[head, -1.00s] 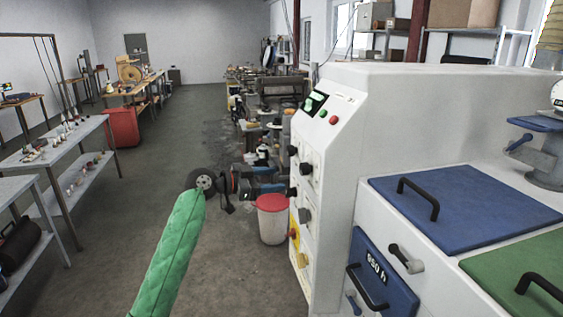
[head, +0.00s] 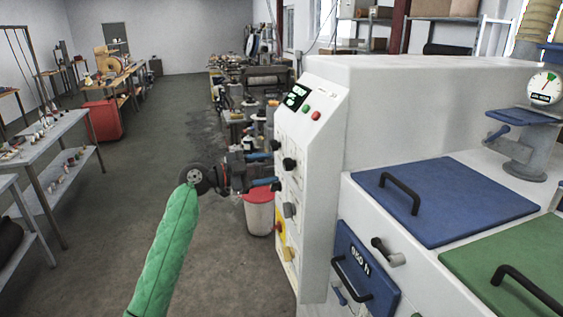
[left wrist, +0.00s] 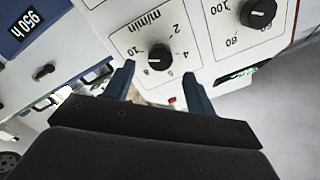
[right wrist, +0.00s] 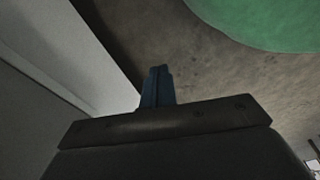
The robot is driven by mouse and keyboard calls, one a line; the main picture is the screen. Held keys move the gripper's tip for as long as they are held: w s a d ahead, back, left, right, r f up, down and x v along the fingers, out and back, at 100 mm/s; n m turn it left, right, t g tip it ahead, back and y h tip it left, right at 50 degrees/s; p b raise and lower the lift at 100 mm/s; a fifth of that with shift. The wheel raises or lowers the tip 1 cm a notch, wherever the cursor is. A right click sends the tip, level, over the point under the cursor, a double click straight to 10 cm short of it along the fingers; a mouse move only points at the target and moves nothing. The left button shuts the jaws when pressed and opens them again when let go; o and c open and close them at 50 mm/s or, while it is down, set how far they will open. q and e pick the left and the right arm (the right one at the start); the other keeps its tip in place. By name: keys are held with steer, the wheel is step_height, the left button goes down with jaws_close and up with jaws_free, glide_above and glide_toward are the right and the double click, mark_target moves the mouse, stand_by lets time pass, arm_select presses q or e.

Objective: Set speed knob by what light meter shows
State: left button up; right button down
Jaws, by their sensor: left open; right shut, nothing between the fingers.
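The speed knob (left wrist: 159,57) is black, on a white panel marked m/min with numbers from 2 to 10. My left gripper (head: 262,170) is open at the machine's control panel in the head view. In the left wrist view, its blue fingertips (left wrist: 158,71) are spread to either side of the knob's lower edge; contact cannot be told. A round white dial (head: 544,88) with a green and red face stands on a grey stand at the head view's right; its label and reading are too small to read. My right gripper (right wrist: 157,70) is shut and empty, away from the panel.
Another black knob (left wrist: 258,13) with a scale marked 80 and 100 sits beside the speed knob. The panel has a small display (head: 297,96), green and red buttons and a red knob (head: 278,229) on yellow. A red-lidded bin (head: 259,215) stands close by.

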mark_target(284, 165)
arm_select(q)
steer(key=p+x, duration=0.3)
steer(key=x, duration=0.1)
steer(key=shift+w+d, duration=0.2)
steer(key=shift+d, duration=0.15)
arm_select(e)
steer(key=s+d+f, duration=0.1)
steer(key=s, duration=0.7)
steer(key=shift+s+d+f+g, duration=0.3)
steer(key=shift+s+g, duration=0.05)
steer(key=shift+g, duration=0.05)
arm_select(q)
steer(key=shift+f, duration=0.1)
steer(key=c, duration=1)
arm_select(e)
steer(key=shift+f, duration=0.15)
